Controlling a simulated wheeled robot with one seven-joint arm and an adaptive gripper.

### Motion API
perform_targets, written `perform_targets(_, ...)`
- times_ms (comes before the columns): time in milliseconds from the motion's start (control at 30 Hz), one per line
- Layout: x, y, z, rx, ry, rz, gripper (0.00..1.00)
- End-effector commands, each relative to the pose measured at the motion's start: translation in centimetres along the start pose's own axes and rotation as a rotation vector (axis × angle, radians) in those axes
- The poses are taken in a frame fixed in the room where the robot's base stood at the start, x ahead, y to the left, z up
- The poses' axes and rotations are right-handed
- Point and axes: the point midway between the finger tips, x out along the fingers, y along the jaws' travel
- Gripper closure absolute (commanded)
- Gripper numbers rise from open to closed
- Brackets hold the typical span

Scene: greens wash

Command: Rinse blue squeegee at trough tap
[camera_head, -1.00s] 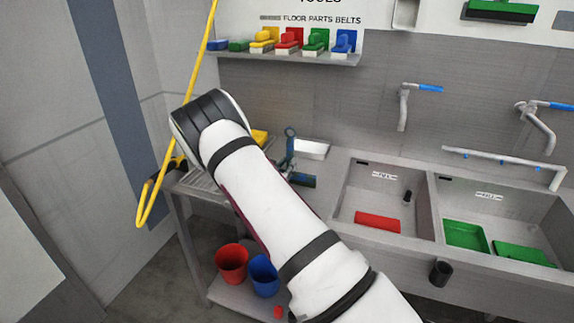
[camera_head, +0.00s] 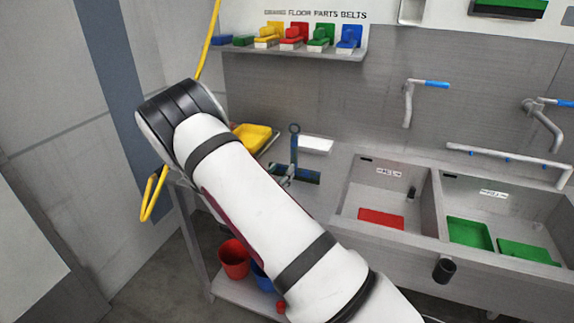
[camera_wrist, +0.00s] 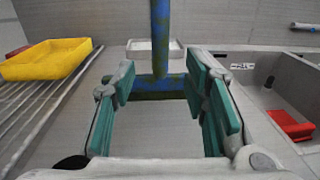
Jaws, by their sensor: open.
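The blue squeegee (camera_head: 294,150) is on the steel counter left of the basins, its handle upright with a ring at the top. In the wrist view its blue handle (camera_wrist: 159,38) rises at the centre above a low blue-green crosspiece. My gripper (camera_wrist: 163,95) is open, with green pads on either side of that crosspiece. The squeegee appears just beyond the fingertips; I cannot tell whether they touch it. In the head view my arm hides most of the gripper. Wall taps (camera_head: 408,104) with blue levers hang above the trough (camera_head: 432,215).
A yellow tray (camera_wrist: 45,60) lies on the ribbed drainboard at left, a white tray (camera_wrist: 150,48) behind the squeegee. The left basin holds a red block (camera_head: 381,218), the right basin green ones (camera_head: 470,233). A red bucket (camera_head: 234,260) stands below. A yellow hose hangs at left.

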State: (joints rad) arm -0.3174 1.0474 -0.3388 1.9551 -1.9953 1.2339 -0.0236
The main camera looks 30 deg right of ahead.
Motion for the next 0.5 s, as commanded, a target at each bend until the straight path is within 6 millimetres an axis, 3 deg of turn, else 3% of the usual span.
perform_targets(133,-2.4,0.1,-0.1,-0.002,0.001,0.002,0.59)
perform_targets(333,-3.9,-0.1,0.2,0.006,0.001,-0.007,0.59)
perform_targets(500,-3.9,-2.5,3.2,0.111,0.024,-0.117,0.59)
